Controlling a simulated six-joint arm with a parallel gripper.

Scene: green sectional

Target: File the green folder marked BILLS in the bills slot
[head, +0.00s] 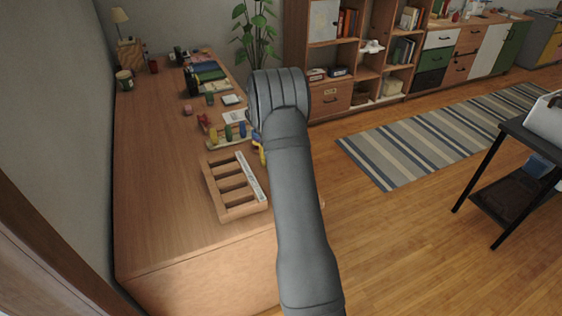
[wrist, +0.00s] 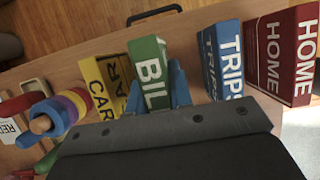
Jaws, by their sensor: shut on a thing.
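The green folder marked BIL, its last letters hidden (wrist: 149,62), stands between the two blue fingers of my gripper (wrist: 156,86) in the wrist view. My gripper is shut on it. The yellow CAR folder (wrist: 98,88) is to its left, and the blue TRIPS folder (wrist: 222,62) and red HOME folder (wrist: 284,55) are to its right. In the head view, a wooden slotted rack (head: 230,212) with a pale label strip lies at the desk's near right side. The strip's words are too small to read. My arm hides the folders and most of my gripper there.
Coloured pegs on a board (head: 228,140) stand just behind the rack. Stacked rings (wrist: 66,112) are at left in the wrist view. The desk's left side (head: 160,180) is clear. A striped rug (head: 440,135) lies on the floor at right.

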